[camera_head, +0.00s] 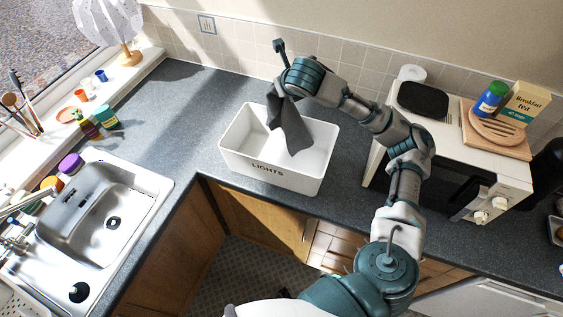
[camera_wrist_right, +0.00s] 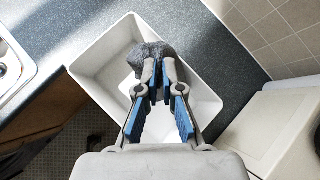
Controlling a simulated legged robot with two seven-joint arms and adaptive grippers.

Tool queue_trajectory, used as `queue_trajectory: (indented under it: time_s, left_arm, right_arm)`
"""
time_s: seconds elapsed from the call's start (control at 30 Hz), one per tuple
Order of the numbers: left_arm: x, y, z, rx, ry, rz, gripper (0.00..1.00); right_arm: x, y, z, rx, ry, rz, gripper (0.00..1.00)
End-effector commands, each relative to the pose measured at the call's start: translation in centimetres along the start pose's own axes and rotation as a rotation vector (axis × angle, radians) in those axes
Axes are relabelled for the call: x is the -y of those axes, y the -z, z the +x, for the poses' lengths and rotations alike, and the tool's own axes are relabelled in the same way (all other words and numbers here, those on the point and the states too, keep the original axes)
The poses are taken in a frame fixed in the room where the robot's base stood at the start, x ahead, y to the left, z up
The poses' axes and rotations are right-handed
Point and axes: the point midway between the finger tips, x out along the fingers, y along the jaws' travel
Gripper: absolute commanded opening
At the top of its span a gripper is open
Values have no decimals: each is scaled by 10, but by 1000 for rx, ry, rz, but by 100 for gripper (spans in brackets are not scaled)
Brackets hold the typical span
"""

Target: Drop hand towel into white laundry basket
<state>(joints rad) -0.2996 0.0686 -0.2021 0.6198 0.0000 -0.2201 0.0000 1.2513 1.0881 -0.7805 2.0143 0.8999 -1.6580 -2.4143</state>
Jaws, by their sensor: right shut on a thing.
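A dark grey hand towel (camera_head: 291,126) hangs down over the white laundry basket (camera_head: 262,174), which is marked "LIGHTS" and stands on the counter. My right gripper (camera_head: 275,92) is shut on the top of the towel, above the basket's back left part. In the right wrist view the gripper (camera_wrist_right: 160,66) has its fingertips together on the bunched towel (camera_wrist_right: 148,52), with the basket (camera_wrist_right: 88,62) below. Whether the towel's lower end touches the basket's inside I cannot tell. My left gripper is not in view.
A white microwave (camera_head: 440,150) stands right of the basket, with a wooden board (camera_head: 512,146), a tea box (camera_head: 524,104) and a jar on top. A metal sink (camera_head: 95,200) is at the left.

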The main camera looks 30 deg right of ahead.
Motion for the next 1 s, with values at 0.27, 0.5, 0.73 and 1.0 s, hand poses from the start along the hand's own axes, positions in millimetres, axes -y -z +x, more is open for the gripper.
queue_trajectory:
  time_s: [0.27,0.5,0.73,1.0]
  left_arm:
    - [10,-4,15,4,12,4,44]
    - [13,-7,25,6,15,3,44]
    - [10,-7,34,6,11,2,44]
    - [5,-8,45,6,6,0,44]
  right_arm:
    - [-4,36,35,-3,-1,1,0]
    - [-8,66,62,-4,-2,2,0]
    - [-15,93,88,-3,-2,2,0]
    - [-25,124,116,-2,-1,-1,0]
